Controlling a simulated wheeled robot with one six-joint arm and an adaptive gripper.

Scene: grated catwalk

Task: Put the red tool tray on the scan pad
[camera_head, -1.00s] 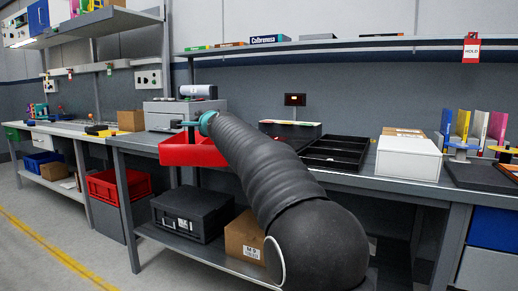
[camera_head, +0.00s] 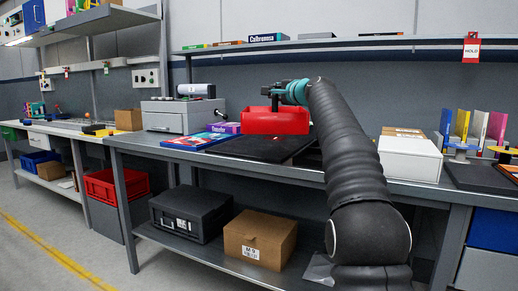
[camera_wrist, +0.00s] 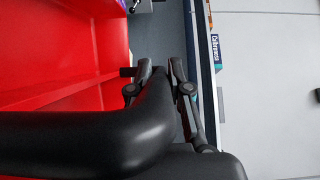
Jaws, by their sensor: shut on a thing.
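The red tool tray (camera_head: 276,122) hangs over the bench in the head view, roughly level. My gripper (camera_head: 274,97) is shut on its upper rim, with the arm coming in from the right. In the wrist view the tray (camera_wrist: 75,60) fills the upper left, beside the dark fingers (camera_wrist: 152,75). A flat black pad (camera_head: 245,149) lies on the bench below and in front of the tray; it may be the scan pad. Another dark flat pad (camera_head: 480,178) lies at the right. I cannot tell the gap between tray and bench.
A blue and red flat box (camera_head: 195,140) and a purple box (camera_head: 224,128) lie left of the black pad. A grey machine (camera_head: 180,115) stands behind them. A white box (camera_head: 410,160) is right of my arm. A shelf (camera_head: 320,45) runs above the bench.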

